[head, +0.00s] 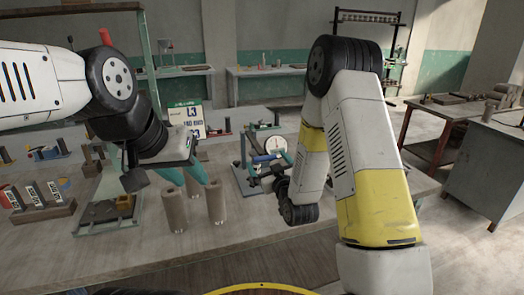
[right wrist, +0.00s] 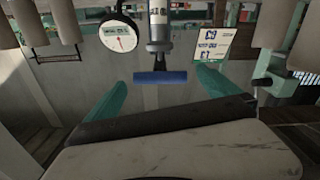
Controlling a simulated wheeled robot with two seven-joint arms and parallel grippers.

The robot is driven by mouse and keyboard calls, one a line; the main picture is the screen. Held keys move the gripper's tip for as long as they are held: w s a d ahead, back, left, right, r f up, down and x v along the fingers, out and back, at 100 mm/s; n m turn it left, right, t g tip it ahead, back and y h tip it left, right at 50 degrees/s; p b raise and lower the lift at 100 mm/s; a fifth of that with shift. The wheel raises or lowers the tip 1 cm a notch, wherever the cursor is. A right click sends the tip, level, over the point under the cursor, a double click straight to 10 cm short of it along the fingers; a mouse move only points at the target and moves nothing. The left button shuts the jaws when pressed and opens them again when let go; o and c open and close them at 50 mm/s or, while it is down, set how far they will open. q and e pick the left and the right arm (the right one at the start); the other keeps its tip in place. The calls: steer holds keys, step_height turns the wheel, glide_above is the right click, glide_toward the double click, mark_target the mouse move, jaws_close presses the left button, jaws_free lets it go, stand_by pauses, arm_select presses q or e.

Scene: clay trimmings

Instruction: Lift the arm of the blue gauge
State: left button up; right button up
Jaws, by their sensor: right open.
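The gauge has a round white dial (head: 277,146) and stands on the bench, right of centre in the head view. Its blue bar (head: 266,157) sticks out beside the dial. In the right wrist view, which looks upside down, the blue bar (right wrist: 160,77) lies crosswise under a grey post, with the dial (right wrist: 117,36) at its upper left. My right gripper (right wrist: 160,92) is open, its teal fingers spread on either side of the bar; I see no contact. In the head view my right arm partly hides that hand. My left gripper (head: 190,178) is open above brown cylinders.
Several brown cylinders (head: 173,208) stand on the bench left of the gauge. A printed sign (head: 187,119) stands behind them. A green-grey stand (head: 110,212) and a block with small labelled pieces (head: 40,205) are at the left. The front of the bench is clear.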

mark_target(263, 155)
steer(key=x, duration=0.7)
steer(key=shift+w, duration=0.1)
steer(key=shift+c, duration=0.4)
